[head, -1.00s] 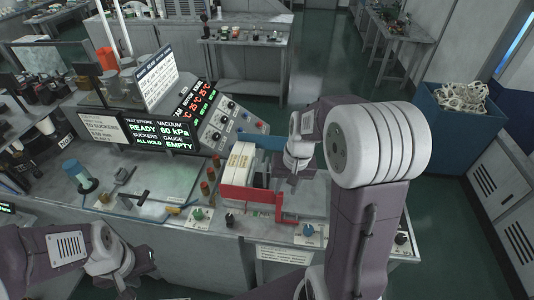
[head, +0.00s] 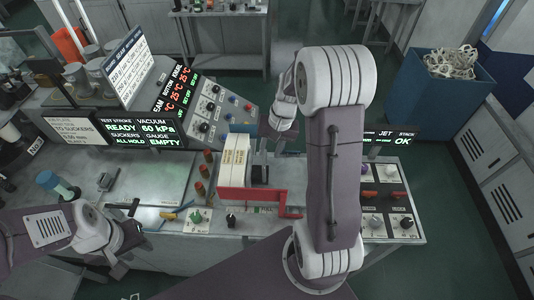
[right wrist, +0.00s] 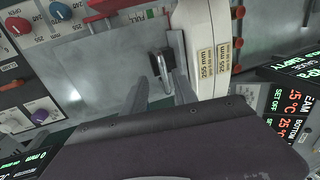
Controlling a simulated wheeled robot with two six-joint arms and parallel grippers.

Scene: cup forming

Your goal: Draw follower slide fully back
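The follower slide shows in the right wrist view as a grey upright plate (right wrist: 178,62) against the white stack of blanks (right wrist: 203,50), with a dark handle (right wrist: 160,64) on its free side. In the head view the dark follower part (head: 260,173) lies just right of the stack (head: 234,158), partly hidden by my gripper. My right gripper (right wrist: 162,92) is open, its fingers spread to either side of the handle's line. I cannot tell whether they touch it. My left gripper (head: 138,232) is at the lower left, away from the slide; its fingers are unclear.
A red L-shaped bar (head: 252,197) runs along the tray's front. A control panel (head: 212,115) stands behind left, with display screens (head: 140,132). Knobs and switches (head: 385,200) lie to the right. Bare metal tray (right wrist: 95,65) extends on the handle's free side.

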